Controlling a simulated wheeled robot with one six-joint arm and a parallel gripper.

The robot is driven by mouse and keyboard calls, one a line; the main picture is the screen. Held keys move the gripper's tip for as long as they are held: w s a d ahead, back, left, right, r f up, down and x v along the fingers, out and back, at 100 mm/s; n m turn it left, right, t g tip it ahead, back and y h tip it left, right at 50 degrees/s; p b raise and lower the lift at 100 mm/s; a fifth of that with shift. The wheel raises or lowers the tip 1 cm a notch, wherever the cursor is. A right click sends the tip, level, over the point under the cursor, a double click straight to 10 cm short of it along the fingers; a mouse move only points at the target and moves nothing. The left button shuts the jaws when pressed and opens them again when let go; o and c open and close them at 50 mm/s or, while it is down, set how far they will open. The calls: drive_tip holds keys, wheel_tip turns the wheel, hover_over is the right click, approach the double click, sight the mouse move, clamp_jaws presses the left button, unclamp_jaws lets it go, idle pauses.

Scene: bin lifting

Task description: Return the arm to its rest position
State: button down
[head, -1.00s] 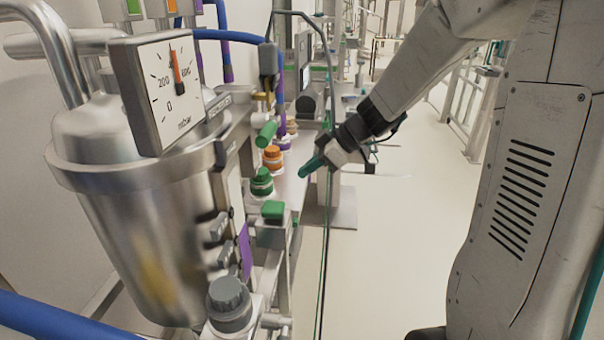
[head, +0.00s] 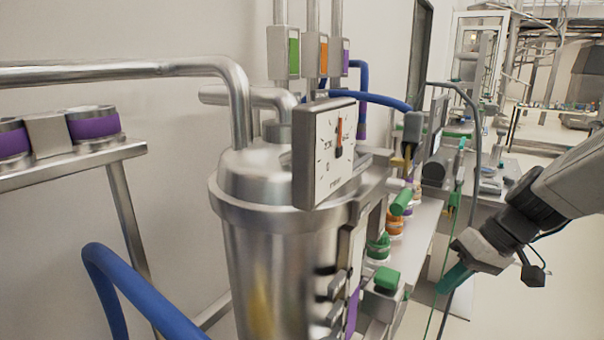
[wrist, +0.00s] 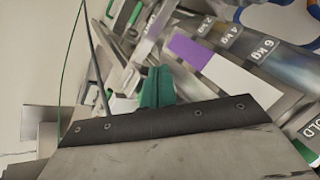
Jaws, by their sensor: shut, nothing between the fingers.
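My gripper (head: 453,279) is at the lower right of the head view, with teal fingers pointing down and to the left. It hangs in free space to the right of the bench with the bottles and the green block. In the wrist view my gripper (wrist: 158,84) shows its teal fingers together, with nothing between them. My arm reaches in from the right edge of the head view.
A steel vessel (head: 262,225) with a dial gauge (head: 324,150) stands left of my gripper. A green-topped block (head: 386,279) and capped bottles are on the bench edge nearby. A blue hose (head: 135,290) curves at lower left. Floor is open at right.

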drive_tip(key=s+r+m+h, duration=0.1)
drive_tip(key=s+r+h, duration=0.2)
drive_tip(key=s, duration=0.6)
drive_tip(key=s+r+m+h, duration=0.2)
drive_tip(key=s+r+h, duration=0.1)
drive_tip(key=s, duration=0.6)
drive_tip(key=shift+a, duration=0.25)
